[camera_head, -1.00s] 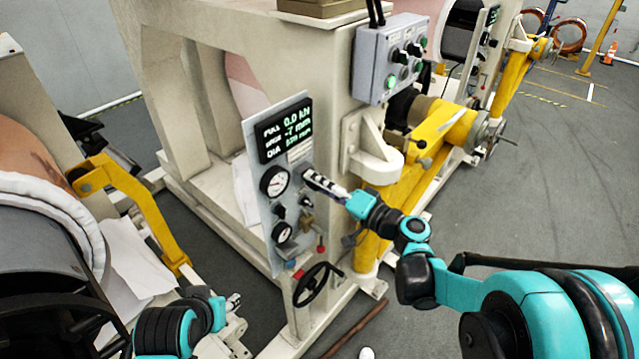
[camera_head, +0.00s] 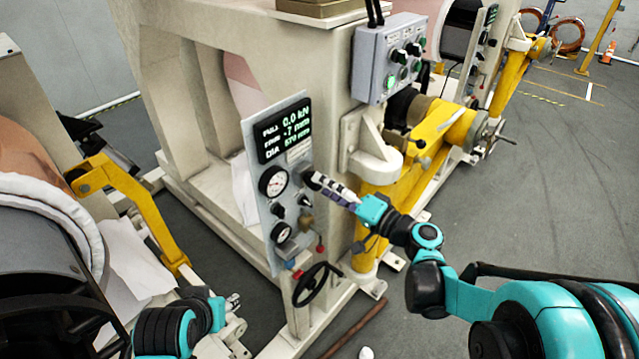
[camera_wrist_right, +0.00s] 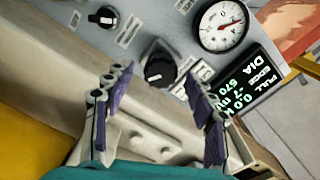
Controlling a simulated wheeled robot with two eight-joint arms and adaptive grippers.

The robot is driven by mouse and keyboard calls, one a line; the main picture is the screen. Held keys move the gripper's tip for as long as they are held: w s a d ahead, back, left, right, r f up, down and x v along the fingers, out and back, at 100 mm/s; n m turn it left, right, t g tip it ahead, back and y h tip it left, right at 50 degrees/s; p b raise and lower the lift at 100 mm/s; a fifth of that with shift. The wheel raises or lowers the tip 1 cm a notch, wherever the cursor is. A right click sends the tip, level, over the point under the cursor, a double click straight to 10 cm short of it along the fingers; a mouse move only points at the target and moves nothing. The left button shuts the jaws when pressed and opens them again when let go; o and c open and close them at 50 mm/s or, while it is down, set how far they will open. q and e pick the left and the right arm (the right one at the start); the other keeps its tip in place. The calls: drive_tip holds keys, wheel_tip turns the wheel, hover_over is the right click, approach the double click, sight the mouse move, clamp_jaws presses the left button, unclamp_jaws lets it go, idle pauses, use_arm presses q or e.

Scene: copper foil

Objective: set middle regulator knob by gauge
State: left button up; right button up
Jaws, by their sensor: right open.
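A grey button box (camera_head: 391,58) and a yellow arm (camera_head: 432,140) stand right of the panel. The grey floor at right is open.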

drive_tip(key=v, duration=0.9)
drive_tip(key=shift+s, duration=0.1)
